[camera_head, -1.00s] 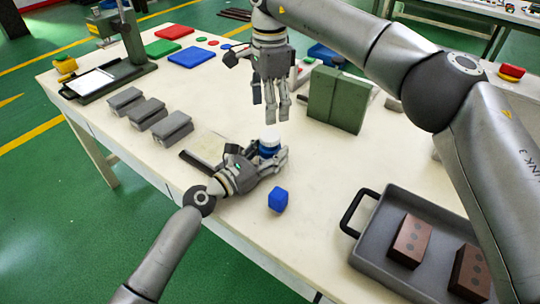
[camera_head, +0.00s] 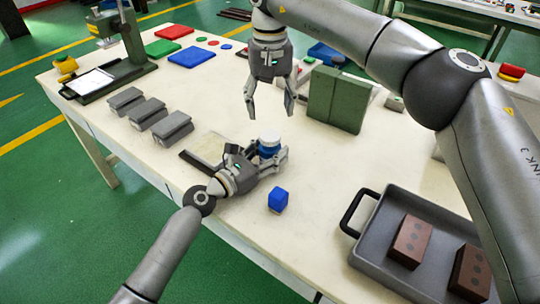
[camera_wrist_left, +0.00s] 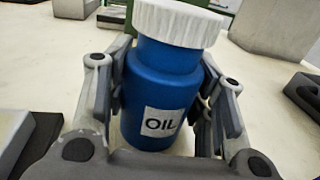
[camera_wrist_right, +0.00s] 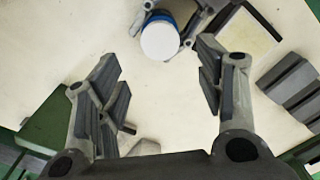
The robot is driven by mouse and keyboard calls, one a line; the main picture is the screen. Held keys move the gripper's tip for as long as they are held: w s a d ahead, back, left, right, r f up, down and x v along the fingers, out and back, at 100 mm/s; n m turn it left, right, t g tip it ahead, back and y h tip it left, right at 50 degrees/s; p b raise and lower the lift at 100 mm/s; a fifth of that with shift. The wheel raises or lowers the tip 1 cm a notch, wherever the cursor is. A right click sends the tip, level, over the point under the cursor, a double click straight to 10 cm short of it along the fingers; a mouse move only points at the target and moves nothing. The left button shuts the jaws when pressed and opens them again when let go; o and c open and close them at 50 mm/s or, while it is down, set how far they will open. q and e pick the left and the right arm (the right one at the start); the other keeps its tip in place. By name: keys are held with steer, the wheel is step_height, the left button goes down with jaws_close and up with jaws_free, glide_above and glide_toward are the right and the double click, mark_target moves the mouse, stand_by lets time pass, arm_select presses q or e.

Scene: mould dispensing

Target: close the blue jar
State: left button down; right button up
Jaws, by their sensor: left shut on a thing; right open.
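The blue jar (camera_head: 269,151) stands upright on the table. Its label reads OIL in the left wrist view (camera_wrist_left: 155,95). A white lid (camera_head: 269,136) sits on its neck, also seen in the left wrist view (camera_wrist_left: 180,22) and from above in the right wrist view (camera_wrist_right: 160,40). I cannot tell how tightly it sits. My left gripper (camera_head: 266,160) is shut around the jar's blue body, with a finger on each side. My right gripper (camera_head: 270,113) is open and empty, pointing down above the lid and apart from it.
A blue cube (camera_head: 278,200) lies in front of the jar. A green block (camera_head: 337,98) stands to the right behind it. A grey tray (camera_head: 372,238) with brown bricks is at front right. Several grey blocks (camera_head: 146,113) stand at left. A flat pale plate (camera_head: 207,148) lies left of the jar.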

mark_target(270, 135)
steer(key=shift+f, duration=0.1)
stand_by(0.3)
steer(key=shift+f, duration=3.9)
steer(key=shift+c, duration=0.5)
